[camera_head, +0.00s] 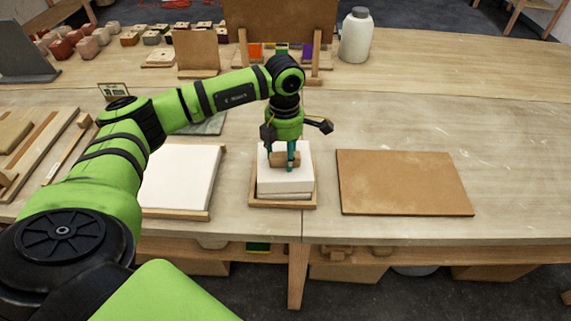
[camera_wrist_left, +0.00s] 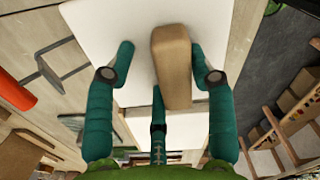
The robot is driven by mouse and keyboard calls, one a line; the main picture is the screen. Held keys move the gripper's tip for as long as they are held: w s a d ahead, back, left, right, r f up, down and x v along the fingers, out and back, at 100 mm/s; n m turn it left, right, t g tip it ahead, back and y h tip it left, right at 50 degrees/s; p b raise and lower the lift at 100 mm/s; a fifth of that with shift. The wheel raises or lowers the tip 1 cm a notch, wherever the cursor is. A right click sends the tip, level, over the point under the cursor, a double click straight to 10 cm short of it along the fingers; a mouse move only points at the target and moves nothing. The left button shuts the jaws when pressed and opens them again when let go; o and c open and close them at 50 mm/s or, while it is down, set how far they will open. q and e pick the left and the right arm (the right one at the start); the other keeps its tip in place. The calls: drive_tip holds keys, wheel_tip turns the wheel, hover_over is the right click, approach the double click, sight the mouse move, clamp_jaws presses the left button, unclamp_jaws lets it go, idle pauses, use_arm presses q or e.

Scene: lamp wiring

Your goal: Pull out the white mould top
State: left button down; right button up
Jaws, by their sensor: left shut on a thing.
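The white mould top (camera_head: 303,174) is a pale block with a wooden handle (camera_head: 277,160) on its upper face. A lower white layer (camera_head: 287,196) shows beneath it, inside a shallow wooden tray (camera_head: 282,206). My left gripper (camera_head: 286,164) comes down from above and is shut on the handle. In the left wrist view its teal fingers (camera_wrist_left: 162,75) stand around the wooden handle (camera_wrist_left: 173,62), over the white mould top (camera_wrist_left: 105,22). I cannot tell whether the top is clear of the layer below. My right gripper is out of view.
A flat white slab on a board (camera_head: 180,178) lies to the left. A bare brown board (camera_head: 402,183) lies to the right. A white bottle (camera_head: 356,36) and an upright wooden panel (camera_head: 282,25) stand behind.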

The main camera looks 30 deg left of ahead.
use_arm(q)
drive_tip(key=shift+a+r+p, duration=0.1)
drive_tip(key=shift+r+p, duration=0.35)
drive_tip(key=shift+r, duration=0.95)
drive_tip(key=shift+w+r, duration=0.2)
drive_tip(key=shift+r, duration=0.15)
